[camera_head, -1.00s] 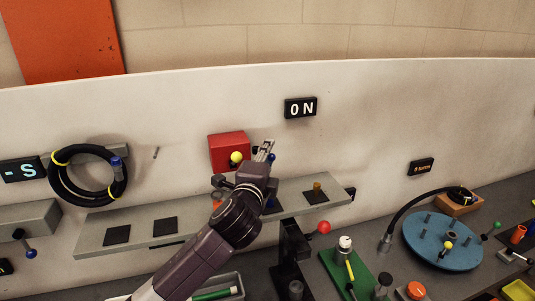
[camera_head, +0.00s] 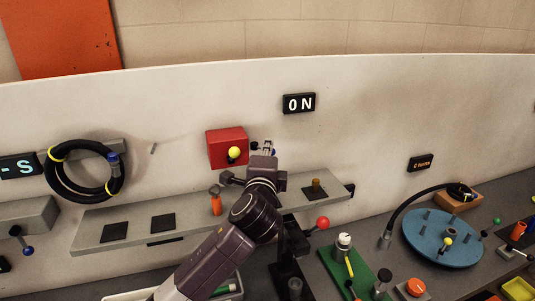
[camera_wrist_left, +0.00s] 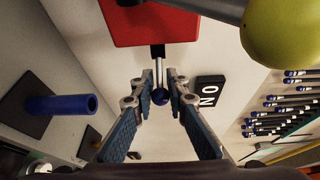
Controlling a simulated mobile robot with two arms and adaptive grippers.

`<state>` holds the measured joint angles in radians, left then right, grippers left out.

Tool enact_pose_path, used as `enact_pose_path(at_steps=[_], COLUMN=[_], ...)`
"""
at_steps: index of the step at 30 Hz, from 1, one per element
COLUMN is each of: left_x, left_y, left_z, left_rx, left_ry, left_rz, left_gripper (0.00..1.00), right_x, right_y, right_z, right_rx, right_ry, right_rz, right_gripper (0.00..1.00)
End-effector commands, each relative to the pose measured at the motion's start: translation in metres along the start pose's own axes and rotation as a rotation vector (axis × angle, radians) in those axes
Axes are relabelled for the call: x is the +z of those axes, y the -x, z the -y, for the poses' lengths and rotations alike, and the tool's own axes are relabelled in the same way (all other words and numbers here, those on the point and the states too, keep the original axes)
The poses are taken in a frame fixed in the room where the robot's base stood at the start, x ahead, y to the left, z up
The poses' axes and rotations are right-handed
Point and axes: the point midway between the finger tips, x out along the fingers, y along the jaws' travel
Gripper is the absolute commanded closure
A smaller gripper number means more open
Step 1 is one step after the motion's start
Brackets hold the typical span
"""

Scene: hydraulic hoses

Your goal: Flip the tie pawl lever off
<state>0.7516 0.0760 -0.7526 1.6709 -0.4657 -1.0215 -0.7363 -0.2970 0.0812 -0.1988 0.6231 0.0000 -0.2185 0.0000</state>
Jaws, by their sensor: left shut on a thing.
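The red box (camera_head: 227,147) is fixed on the pale panel, with a yellow ball knob (camera_head: 234,153) on its front. My left gripper (camera_head: 267,148) is at the box's lower right side. The sign (camera_head: 299,103) above right reads ON. My right gripper is not in view.
A grey shelf (camera_head: 190,221) with black pads runs below the box. An orange-handled part (camera_head: 216,201) stands on it. A coiled black hose (camera_head: 84,171) hangs at left. A blue disc (camera_head: 441,239) and a red ball knob (camera_head: 322,222) are at right.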

Motion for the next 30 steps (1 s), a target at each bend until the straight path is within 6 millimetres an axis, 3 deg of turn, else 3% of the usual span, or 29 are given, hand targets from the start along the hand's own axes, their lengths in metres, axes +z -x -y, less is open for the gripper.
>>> enact_pose_path(at_steps=[9, 10, 15, 25, 30], left_x=[0.0, 0.0, 0.0, -0.001, -0.002], left_y=[0.0, 0.0, 0.0, 0.003, 0.02], left_z=[-0.002, -0.002, -0.002, -0.001, -0.001], left_rx=[0.004, 0.004, 0.004, 0.002, 0.001], left_ry=[-0.001, -0.001, -0.001, 0.0, 0.001], left_rz=[0.013, 0.013, 0.012, 0.01, 0.009], left_gripper=[1.0, 0.86, 0.68, 0.68, 0.68], right_x=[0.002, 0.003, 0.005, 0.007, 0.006], right_y=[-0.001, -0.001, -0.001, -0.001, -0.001], right_z=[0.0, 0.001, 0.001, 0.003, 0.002], right_rx=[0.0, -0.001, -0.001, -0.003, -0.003], right_ry=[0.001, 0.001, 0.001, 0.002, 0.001], right_rz=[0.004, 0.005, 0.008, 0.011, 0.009], right_gripper=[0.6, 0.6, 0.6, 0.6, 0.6])
